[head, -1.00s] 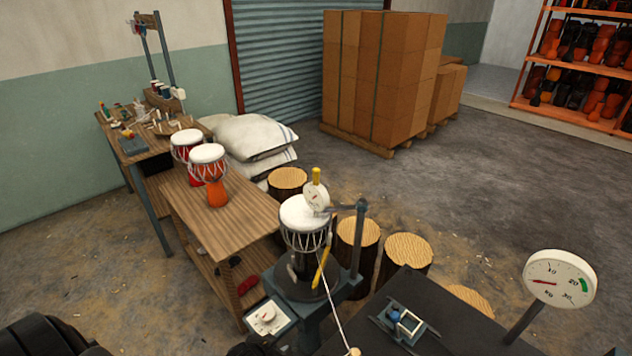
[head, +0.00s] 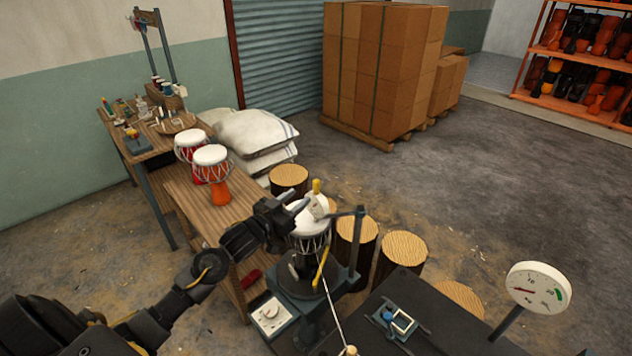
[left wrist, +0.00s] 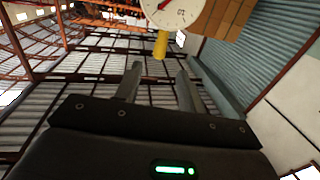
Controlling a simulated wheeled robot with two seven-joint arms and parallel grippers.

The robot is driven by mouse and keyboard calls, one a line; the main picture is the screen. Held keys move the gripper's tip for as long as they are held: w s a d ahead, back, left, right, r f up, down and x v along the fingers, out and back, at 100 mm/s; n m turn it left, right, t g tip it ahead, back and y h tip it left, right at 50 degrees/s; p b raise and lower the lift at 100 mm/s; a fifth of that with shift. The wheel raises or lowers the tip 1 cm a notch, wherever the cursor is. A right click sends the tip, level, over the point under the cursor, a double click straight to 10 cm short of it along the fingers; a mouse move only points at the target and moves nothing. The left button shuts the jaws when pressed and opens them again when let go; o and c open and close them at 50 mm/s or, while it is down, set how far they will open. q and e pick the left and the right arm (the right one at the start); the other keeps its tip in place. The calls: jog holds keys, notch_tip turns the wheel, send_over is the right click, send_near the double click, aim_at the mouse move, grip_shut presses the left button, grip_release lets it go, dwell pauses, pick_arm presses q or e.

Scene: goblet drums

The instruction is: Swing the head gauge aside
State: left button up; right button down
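The head gauge (head: 317,207) is a small white dial with a yellow grip (head: 316,186) on top. It sits at the end of a thin arm (head: 341,213) from a post, over the white head of the drum (head: 309,241) in the stand. My left gripper (head: 299,198) is just left of the gauge, its fingers pointing toward it. In the left wrist view, the fingers (left wrist: 157,78) are apart with nothing between them. The yellow grip (left wrist: 161,44) and dial (left wrist: 178,10) show beyond the fingertips. My right gripper is out of view.
Two drums (head: 212,165) stand on the wooden bench (head: 199,213) at left. Wooden stumps (head: 404,249) stand behind and right of the stand. A dark table (head: 455,328) with a large dial (head: 537,288) is at front right. A yellow lever (head: 320,270) hangs by the drum.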

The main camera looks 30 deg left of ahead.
aim_at(314, 185)
pick_arm(q)
jog(key=w+p, duration=0.1)
jog(key=w, duration=0.2)
jog(key=w+d+p, duration=0.1)
jog(key=w, duration=0.2)
jog(key=w+p, duration=0.1)
jog(key=w, duration=0.2)
jog(key=shift+w+d, duration=0.25)
jog(key=shift+d, duration=0.15)
grip_shut()
